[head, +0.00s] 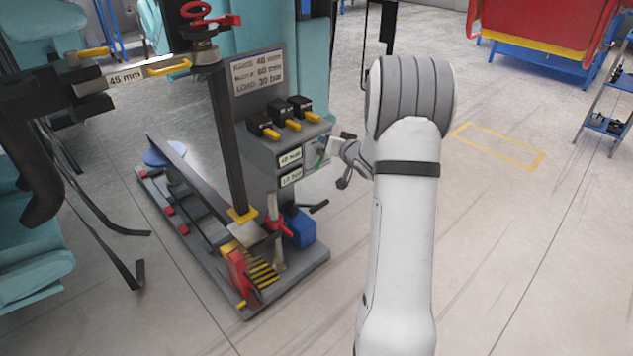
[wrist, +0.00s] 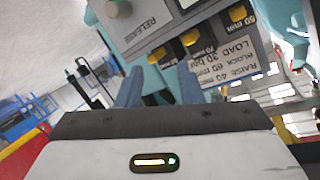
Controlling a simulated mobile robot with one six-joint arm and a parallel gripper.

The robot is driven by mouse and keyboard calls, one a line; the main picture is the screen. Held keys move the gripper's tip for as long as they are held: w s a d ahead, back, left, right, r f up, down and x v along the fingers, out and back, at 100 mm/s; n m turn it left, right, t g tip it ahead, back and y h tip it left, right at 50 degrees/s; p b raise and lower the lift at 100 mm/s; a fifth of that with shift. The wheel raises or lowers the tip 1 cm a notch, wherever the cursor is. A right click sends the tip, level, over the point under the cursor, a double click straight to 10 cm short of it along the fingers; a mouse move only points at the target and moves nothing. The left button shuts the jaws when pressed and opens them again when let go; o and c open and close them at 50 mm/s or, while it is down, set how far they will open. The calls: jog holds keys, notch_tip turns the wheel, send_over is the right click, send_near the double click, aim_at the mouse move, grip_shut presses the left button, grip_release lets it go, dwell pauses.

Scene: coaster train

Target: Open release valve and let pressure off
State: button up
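The release valve shows in the wrist view as a pale round knob (wrist: 118,8) beside an upside-down RELEASE label (wrist: 141,31) on a grey panel. The knob is near the top edge of that view. In the head view I cannot make out the knob; my gripper is close to that side of the console (head: 262,150). My gripper (wrist: 159,84) has its two blue-grey fingers apart with nothing between them. The fingers point toward the panel, apart from the knob. In the head view my gripper (head: 347,160) is at the console's right side.
Several black blocks with yellow handles (head: 290,122) sit on the console under a sign (head: 257,72). Two small readouts (head: 291,158) face front; their numbers are hard to read. The jack base (head: 305,266) carries a blue box (head: 300,228).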

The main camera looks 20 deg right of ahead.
aim_at(320, 166)
jog(key=d+f+t+y+b, duration=0.25)
jog(key=f+y+b, duration=0.25)
jog(key=f, duration=0.9)
jog(key=b+x, duration=0.2)
jog(key=x, duration=0.5)
jog(key=shift+w+d, duration=0.1)
jog(key=shift+w, duration=0.05)
